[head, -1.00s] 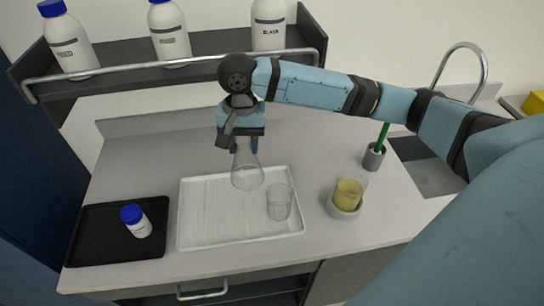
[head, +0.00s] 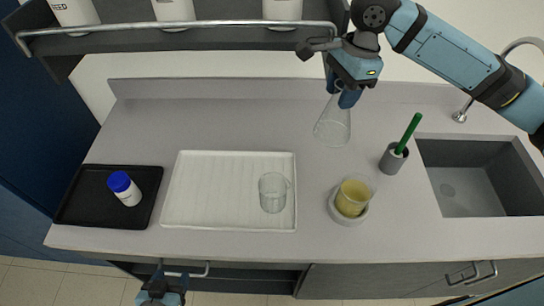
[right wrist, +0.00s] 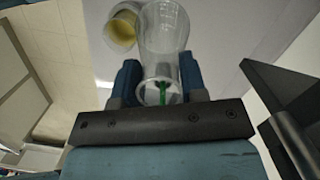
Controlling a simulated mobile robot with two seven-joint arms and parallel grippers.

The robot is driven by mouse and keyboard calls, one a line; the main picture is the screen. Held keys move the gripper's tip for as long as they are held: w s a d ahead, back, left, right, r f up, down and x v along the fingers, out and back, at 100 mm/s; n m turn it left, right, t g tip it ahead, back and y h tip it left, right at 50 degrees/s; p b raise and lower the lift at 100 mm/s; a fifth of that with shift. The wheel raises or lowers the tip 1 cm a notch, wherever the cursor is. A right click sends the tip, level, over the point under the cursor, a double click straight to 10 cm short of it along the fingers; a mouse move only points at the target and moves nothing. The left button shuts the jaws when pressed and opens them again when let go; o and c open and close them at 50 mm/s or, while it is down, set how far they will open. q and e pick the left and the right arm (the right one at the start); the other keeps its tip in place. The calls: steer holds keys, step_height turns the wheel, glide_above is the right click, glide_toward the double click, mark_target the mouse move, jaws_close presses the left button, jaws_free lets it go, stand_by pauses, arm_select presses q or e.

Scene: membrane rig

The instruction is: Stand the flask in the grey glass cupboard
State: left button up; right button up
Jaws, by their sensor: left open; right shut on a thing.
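The clear glass flask (head: 333,124) is held by its neck in my right gripper (head: 345,94), over the back of the counter to the right of the white tray. It tilts slightly in the head view. In the right wrist view the flask (right wrist: 165,32) sits between the two blue fingers of the right gripper (right wrist: 159,82). My left gripper (head: 162,292) is open and empty at the bottom edge of the head view, in front of the counter. I cannot pick out a grey glass cupboard for certain; grey cabinet fronts (head: 400,279) show under the counter.
The white tray (head: 180,190) holds an empty beaker (head: 272,193). A beaker of yellow liquid (head: 354,196) stands on a round base. A grey cup (head: 392,160) holds a green stick, beside the sink (head: 465,180). A black tray (head: 85,195) holds a blue-capped bottle (head: 124,188). A railed shelf (head: 200,38) hangs behind.

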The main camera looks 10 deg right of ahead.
step_height(320, 180, down, 20)
steer(key=p, duration=0.1)
stand_by(0.5)
steer(key=o, duration=1.2)
steer(key=shift+f, duration=0.1)
